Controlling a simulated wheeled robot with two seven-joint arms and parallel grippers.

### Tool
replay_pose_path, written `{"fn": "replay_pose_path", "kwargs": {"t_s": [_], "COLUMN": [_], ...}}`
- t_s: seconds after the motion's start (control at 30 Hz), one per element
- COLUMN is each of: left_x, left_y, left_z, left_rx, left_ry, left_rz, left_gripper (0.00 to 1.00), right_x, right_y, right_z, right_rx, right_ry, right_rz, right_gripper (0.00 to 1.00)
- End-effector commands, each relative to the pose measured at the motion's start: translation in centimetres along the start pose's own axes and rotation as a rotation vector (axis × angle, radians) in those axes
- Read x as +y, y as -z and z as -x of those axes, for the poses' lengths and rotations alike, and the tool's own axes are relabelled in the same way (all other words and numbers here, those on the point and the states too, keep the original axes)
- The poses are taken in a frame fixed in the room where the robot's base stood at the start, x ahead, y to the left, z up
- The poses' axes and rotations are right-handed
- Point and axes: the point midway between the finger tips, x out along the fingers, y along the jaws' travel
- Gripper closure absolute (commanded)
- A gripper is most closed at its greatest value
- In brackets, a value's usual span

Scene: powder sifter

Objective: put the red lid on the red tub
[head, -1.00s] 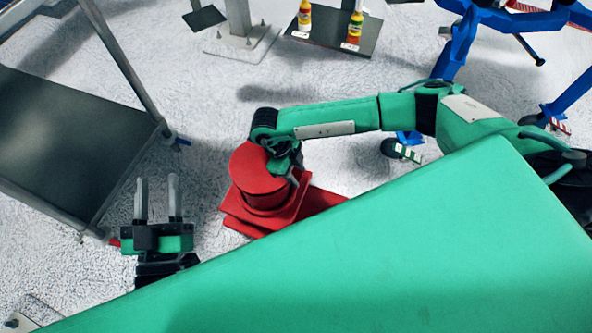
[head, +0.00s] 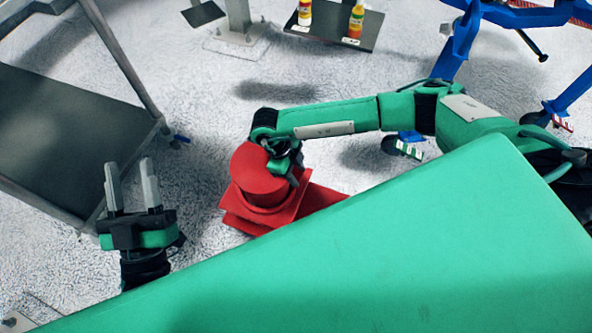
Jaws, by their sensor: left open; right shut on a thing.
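A red round lid (head: 257,172) shows as a disc, level or nearly so, over a red body that looks like the tub (head: 264,199). From this angle I cannot tell whether the lid is seated or held just above the tub. My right gripper (head: 291,172) is at the lid's right edge, shut on it; its fingers partly hide that side. My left gripper (head: 129,166) is open and empty, fingers pointing up the picture, well left of the tub and apart from it.
The tub stands on a red square base (head: 240,222) with a red part (head: 318,198) reaching right. A dark-topped metal table (head: 70,135) is at left. Bottles (head: 355,20) stand on a dark plate at the top. A blue frame (head: 462,40) is at upper right.

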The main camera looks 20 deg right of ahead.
Motion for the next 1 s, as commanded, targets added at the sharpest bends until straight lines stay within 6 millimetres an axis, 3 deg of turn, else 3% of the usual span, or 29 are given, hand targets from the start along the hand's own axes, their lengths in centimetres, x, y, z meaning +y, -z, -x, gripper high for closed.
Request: {"fn": "replay_pose_path", "kwargs": {"t_s": [0.87, 0.9, 1.0], "left_x": [-0.06, -0.05, -0.05], "left_y": [-0.41, -0.38, -0.37], "left_z": [0.27, 0.25, 0.25], "left_rx": [0.001, 0.001, 0.000], "left_ry": [0.000, 0.000, 0.000], "left_rz": [0.000, 0.000, 0.000], "left_gripper": [0.57, 0.57, 0.57], "right_x": [0.00, 0.00, 0.01], "right_y": [-0.30, -0.29, -0.28], "right_z": [-0.73, -0.69, -0.67], "right_rx": [0.000, 0.000, 0.000], "right_ry": [0.000, 0.000, 0.000], "right_rz": [0.000, 0.000, 0.000], "right_gripper": [0.83, 0.57, 0.37]}}
